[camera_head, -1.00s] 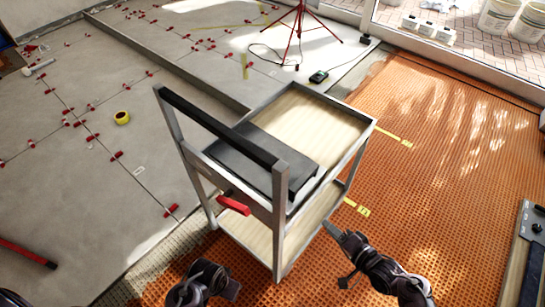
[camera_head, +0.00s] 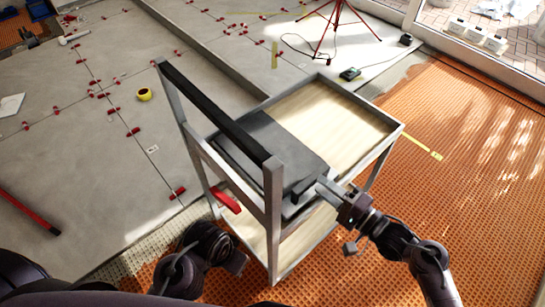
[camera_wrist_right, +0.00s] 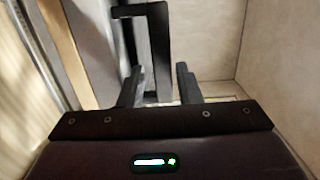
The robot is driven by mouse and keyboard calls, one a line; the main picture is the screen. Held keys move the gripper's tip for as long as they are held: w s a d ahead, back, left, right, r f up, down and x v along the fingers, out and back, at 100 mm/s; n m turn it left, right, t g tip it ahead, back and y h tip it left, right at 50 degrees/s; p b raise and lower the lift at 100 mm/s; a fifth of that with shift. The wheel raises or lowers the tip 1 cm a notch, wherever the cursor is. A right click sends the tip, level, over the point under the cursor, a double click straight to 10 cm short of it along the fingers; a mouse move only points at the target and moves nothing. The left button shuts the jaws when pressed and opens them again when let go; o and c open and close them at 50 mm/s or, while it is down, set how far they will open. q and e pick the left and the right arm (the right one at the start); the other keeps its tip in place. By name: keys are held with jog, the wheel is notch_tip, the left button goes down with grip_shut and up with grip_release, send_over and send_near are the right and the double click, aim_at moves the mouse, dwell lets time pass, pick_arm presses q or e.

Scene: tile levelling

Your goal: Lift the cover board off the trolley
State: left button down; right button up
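The trolley (camera_head: 273,215) is a grey metal frame with wood-coloured shelves and a black push bar. The cover board (camera_head: 272,143) is a dark grey slab lying on its top tray, at the push-bar end. My right gripper (camera_head: 324,184) is at the board's near right edge, beside a small dark handle (camera_head: 304,190). In the right wrist view its two fingers (camera_wrist_right: 159,88) stand apart, with a dark bracket-shaped handle (camera_wrist_right: 158,45) ahead and partly between them. I cannot tell whether they touch it. My left gripper (camera_head: 236,262) is low by the trolley's near side; its fingers are not clear.
The far part of the top tray (camera_head: 335,115) is bare. Orange matting lies to the right, tiles with red clips to the left. A red tripod (camera_head: 338,22) stands behind.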

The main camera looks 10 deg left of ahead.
aim_at(313, 174)
jog(key=b+x, duration=0.1)
jog(key=x, duration=0.3)
jog(key=shift+w+a+r, duration=0.1)
jog(key=shift+w+a, duration=0.15)
jog(key=shift+w, duration=0.05)
grip_shut()
jog(key=shift+s, duration=0.1)
dwell(1.0)
jog(key=shift+r, duration=0.15)
